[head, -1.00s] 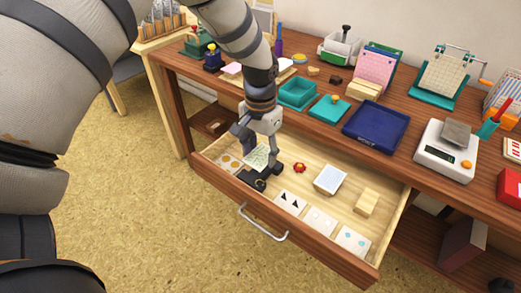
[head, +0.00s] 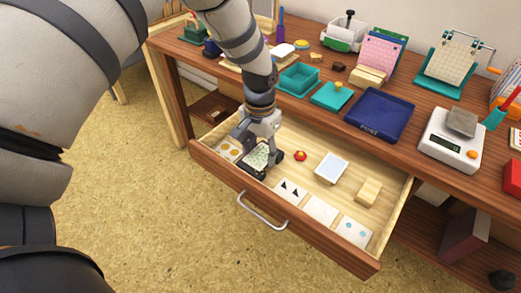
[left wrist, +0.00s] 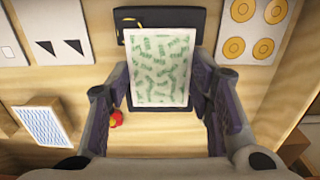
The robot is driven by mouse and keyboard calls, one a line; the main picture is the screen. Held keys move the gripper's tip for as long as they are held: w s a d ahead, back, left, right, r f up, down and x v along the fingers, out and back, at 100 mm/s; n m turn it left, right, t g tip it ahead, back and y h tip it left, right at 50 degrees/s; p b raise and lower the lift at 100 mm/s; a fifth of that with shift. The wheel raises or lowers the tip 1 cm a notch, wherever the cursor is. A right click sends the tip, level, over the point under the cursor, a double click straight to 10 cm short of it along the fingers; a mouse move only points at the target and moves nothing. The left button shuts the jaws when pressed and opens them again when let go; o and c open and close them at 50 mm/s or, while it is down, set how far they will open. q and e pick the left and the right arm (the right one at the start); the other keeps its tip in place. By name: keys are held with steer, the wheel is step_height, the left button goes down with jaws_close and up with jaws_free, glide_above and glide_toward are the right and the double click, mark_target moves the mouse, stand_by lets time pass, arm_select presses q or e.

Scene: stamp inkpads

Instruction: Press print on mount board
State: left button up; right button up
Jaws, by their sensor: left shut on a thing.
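The print, a white card with green marks (left wrist: 153,65), is held between the fingers of my left gripper (left wrist: 162,85). It also shows in the head view (head: 257,156). The black mount board (left wrist: 160,18) lies in the open drawer, directly below the print in the left wrist view. The print covers much of it; its edges show past the print, also in the head view (head: 250,172). I cannot tell whether print and board touch. My left gripper also shows in the head view (head: 262,158), shut on the print. My right gripper is not in view.
The drawer (head: 330,250) also holds patterned cards (head: 290,191), a red knob (head: 300,155), a blue-white framed tile (head: 331,168) and a wooden block (head: 368,191). The desk above carries trays, a blue tray (head: 380,115) and a scale (head: 450,140). The drawer walls stand close around the gripper.

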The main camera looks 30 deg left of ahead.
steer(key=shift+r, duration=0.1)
arm_select(q)
steer(key=o, duration=0.9)
steer(key=shift+c, duration=0.2)
steer(key=shift+c, duration=0.6)
steer(key=shift+r+p, duration=1.2)
steer(key=shift+r, duration=2.3)
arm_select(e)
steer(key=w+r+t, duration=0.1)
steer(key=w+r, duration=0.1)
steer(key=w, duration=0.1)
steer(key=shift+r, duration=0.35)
arm_select(q)
steer(key=shift+f, duration=0.1)
